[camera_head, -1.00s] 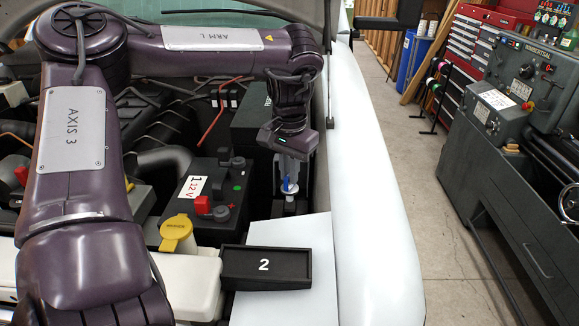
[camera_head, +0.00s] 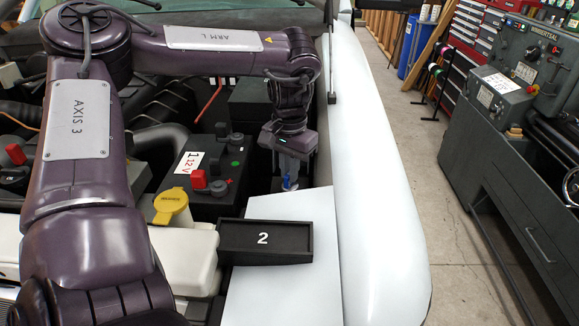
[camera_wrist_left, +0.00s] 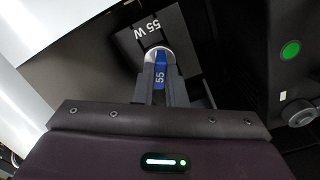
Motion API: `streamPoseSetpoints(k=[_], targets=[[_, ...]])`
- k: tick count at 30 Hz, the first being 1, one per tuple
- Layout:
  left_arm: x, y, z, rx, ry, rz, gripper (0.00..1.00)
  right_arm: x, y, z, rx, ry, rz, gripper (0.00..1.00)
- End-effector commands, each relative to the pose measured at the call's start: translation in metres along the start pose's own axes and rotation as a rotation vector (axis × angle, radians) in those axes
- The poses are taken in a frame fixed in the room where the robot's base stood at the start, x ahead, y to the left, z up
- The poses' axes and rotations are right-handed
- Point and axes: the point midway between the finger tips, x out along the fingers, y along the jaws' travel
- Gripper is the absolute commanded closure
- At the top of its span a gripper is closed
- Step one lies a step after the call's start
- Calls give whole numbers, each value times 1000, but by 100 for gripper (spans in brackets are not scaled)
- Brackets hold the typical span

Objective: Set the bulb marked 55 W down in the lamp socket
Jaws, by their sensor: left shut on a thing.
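My left gripper (camera_head: 288,172) is shut on the blue bulb (camera_head: 289,184), low in the bay between the battery and the white fender. In the left wrist view the bulb (camera_wrist_left: 160,77) reads "55" and sits between the two fingers (camera_wrist_left: 161,84). Just beyond it is a dark grey plate (camera_wrist_left: 178,25) lettered "55 W", with a pale round ring (camera_wrist_left: 154,52) at the bulb's far end. I cannot tell whether that ring is the lamp socket's rim or part of the bulb, nor whether the bulb touches the socket. My right gripper is not in view.
A black battery (camera_head: 225,183) marked 1 and 12 V stands left of the gripper. A black box (camera_head: 265,242) marked 2 lies in front, by a white panel (camera_head: 285,208). A yellow cap (camera_head: 170,206) is further left. The white fender (camera_head: 375,190) bounds the right.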

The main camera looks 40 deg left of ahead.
Motion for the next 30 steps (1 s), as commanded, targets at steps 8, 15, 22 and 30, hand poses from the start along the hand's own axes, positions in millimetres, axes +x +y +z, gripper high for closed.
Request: streamPoseSetpoints(k=[8, 15, 22, 30], targets=[[6, 0, 0, 1, 1, 0, 100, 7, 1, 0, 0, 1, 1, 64], [6, 0, 0, 1, 0, 0, 79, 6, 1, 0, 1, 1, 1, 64], [6, 0, 0, 1, 0, 0, 64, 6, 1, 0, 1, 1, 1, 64], [-3, 0, -1, 1, 2, -1, 64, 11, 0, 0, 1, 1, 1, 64]])
